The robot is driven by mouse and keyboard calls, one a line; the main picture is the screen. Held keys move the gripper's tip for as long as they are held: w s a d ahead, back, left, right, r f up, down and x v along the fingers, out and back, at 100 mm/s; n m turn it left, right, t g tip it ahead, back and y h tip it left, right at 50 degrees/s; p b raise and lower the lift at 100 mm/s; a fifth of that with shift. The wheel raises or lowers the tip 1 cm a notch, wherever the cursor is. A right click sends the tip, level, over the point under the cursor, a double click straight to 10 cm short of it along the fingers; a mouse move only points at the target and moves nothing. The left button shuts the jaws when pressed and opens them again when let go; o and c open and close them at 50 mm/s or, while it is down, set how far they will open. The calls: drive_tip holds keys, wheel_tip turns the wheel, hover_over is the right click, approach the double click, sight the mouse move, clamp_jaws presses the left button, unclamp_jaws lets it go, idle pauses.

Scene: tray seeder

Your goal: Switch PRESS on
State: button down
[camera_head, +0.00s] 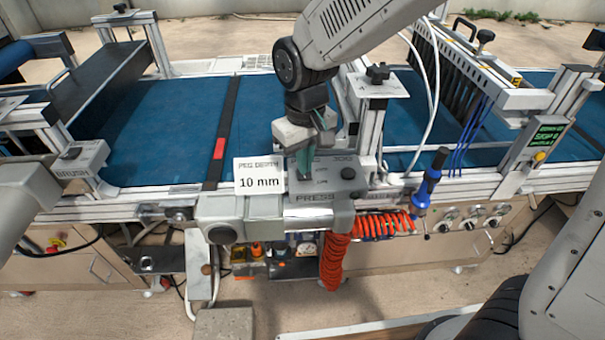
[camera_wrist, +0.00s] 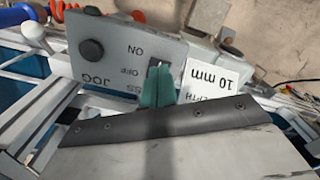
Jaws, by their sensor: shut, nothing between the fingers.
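The PRESS box (camera_head: 318,197) is a grey panel with PRESS on its front edge, in the middle of the head view. In the wrist view its face (camera_wrist: 115,52) appears upside down, with ON, OFF and JOG lettering and a round black knob (camera_wrist: 91,50). My gripper (camera_head: 304,172) points down over the left part of this face. In the wrist view its green fingertips (camera_wrist: 159,70) are together, empty, at a dark switch spot beside OFF. The fingers hide most of the switch, so its position and any contact cannot be told.
A white card reading 10 mm (camera_head: 259,182) stands just left of the box. The BRUSH box (camera_head: 80,160) is farther left. A blue-handled tool (camera_head: 429,180) and orange coiled hose (camera_head: 336,262) are close on the right and below. The blue belt (camera_head: 170,135) lies behind.

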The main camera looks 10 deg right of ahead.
sight(305, 177)
drive_tip(key=shift+f, duration=1)
idle(0.6)
drive_tip(key=shift+r, duration=3.5)
drive_tip(key=s+d+r+m, duration=0.2)
drive_tip(key=s+d+r, duration=0.1)
drive_tip(key=s+d, duration=0.6)
drive_tip(key=s+d+r+m+t, duration=0.1)
drive_tip(key=s+d+r+m, duration=0.2)
drive_tip(key=s+d, duration=0.7)
drive_tip(key=shift+s+d+r+m, duration=0.3)
drive_tip(key=shift+d+r, duration=0.1)
drive_tip(key=shift+d, duration=0.45)
